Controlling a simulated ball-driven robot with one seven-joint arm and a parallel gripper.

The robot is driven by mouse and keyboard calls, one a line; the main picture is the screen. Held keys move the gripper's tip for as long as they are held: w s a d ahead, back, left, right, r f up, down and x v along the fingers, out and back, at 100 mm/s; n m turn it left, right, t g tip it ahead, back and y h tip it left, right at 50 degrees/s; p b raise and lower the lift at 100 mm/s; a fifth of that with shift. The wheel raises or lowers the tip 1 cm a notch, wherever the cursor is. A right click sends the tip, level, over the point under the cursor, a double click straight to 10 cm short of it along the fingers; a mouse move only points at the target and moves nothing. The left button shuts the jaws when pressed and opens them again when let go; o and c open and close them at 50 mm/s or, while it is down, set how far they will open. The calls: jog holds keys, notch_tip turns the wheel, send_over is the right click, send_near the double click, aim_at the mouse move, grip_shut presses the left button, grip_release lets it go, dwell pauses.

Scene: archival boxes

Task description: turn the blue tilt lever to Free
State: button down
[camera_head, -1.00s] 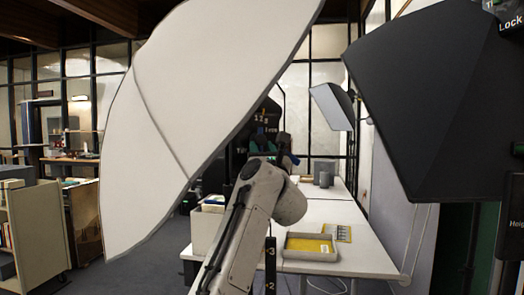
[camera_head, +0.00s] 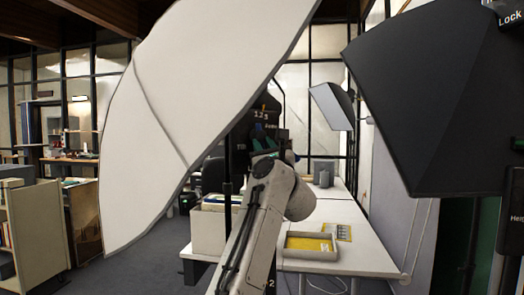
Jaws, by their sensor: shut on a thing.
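A dark camera head (camera_head: 263,107) with small white marks, among them "1 2 3", stands in the middle, partly behind the white umbrella's edge. A small blue piece (camera_head: 265,131) on its lower part looks like the tilt lever. My arm rises from the bottom middle, and my gripper (camera_head: 263,145) is at its far end, small and dark against the camera head. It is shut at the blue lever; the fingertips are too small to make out. The lever's Free mark cannot be read.
A large white umbrella (camera_head: 200,90) fills the left and middle. A black softbox (camera_head: 430,95) hangs at the right, near a "Lock" label. A white table (camera_head: 345,210) with a yellow-lined tray (camera_head: 310,255) lies beyond my arm. A book cart (camera_head: 38,228) stands far left.

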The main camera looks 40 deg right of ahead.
jog(key=shift+s+d+r+n+y+p, duration=0.15)
jog(key=shift+d+r+n+y+p, duration=0.25)
jog(key=shift+n+y, duration=2.4)
jog(key=shift+s+d+r+n+y+p, duration=0.1)
jog(key=shift+d+r+n+y+p, duration=0.6)
jog(key=shift+n, duration=3.9)
jog(key=shift+s+d+f+n+y, duration=0.15)
jog(key=shift+n+y, duration=2.05)
jog(key=shift+n, duration=1.5)
jog(key=shift+a+r+g, duration=0.1)
jog(key=shift+g, duration=0.2)
jog(key=c, duration=1.1)
grip_release()
jog(key=b, duration=0.3)
send_near(263, 135)
jog(key=s, duration=0.1)
jog(key=s+d, duration=0.1)
jog(key=shift+s+d+f, duration=0.15)
jog(key=shift+s+f, duration=0.25)
